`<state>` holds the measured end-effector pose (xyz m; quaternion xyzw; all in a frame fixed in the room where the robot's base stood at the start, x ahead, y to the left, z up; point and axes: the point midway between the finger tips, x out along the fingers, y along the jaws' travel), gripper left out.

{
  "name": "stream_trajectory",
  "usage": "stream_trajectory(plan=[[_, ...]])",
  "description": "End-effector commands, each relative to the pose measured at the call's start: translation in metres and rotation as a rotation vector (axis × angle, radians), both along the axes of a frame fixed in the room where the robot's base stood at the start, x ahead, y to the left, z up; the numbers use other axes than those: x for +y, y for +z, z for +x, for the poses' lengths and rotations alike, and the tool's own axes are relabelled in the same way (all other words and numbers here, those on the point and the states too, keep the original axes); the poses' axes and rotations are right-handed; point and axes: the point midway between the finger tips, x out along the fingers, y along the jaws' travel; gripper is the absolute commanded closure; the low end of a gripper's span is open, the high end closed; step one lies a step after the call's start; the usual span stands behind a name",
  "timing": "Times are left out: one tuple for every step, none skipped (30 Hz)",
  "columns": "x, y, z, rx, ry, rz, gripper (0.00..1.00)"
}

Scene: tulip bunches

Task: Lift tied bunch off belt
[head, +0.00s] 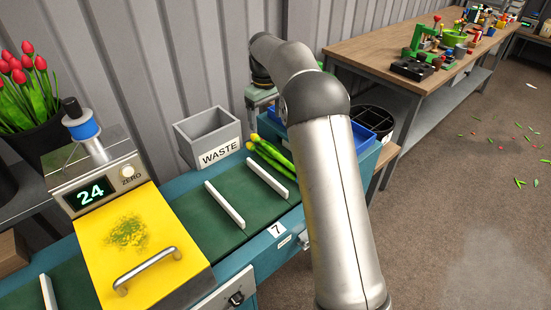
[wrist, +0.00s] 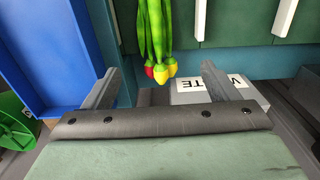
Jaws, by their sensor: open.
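The tulip bunch (head: 272,158) lies on the green belt (head: 203,214), its yellow bud ends towards the waste bin. In the wrist view the bunch (wrist: 153,32) shows green stems with red and yellow buds; I cannot make out a tie. My gripper (wrist: 160,88) is open and empty. Its two grey fingers stand apart, with the buds showing in the gap between them, just beyond the fingertips. I cannot tell the height gap. In the head view the gripper is mostly hidden behind my arm.
A grey waste bin (head: 208,137) stands behind the belt, near the buds; it also shows in the wrist view (wrist: 245,92). White cleats (head: 224,205) cross the belt. A blue crate (wrist: 40,50) is left of the bunch in the wrist view. A yellow-topped scale (head: 150,215) stands left.

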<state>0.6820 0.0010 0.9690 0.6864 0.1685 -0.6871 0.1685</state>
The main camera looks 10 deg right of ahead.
Motion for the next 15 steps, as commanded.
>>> stream_trajectory(plan=[[0.0,-0.013,-0.001,0.004,0.0,0.0,0.19],[0.0,-0.02,-0.001,0.004,0.0,0.0,0.19],[0.0,-0.028,-0.001,0.004,0.0,0.0,0.19],[0.0,-0.035,-0.001,0.004,0.0,0.0,0.19],[0.0,-0.041,-0.001,0.004,0.0,0.0,0.19],[0.0,-0.049,-0.001,0.004,0.0,0.0,0.19],[0.0,-0.054,-0.001,0.004,0.0,0.0,0.19],[0.0,-0.058,-0.001,0.002,0.0,0.0,0.19],[0.0,-0.064,0.0,0.002,0.0,0.0,0.19],[0.0,-0.068,0.0,0.001,0.0,0.0,0.19],[0.0,-0.071,0.0,0.001,0.0,0.0,0.19],[0.0,-0.074,0.0,0.001,0.0,0.0,0.19],[0.0,-0.076,0.0,0.001,0.0,0.0,0.19],[0.0,-0.077,0.0,0.0,0.0,0.0,0.19],[0.0,-0.078,0.0,0.0,-0.001,0.0,0.19]])
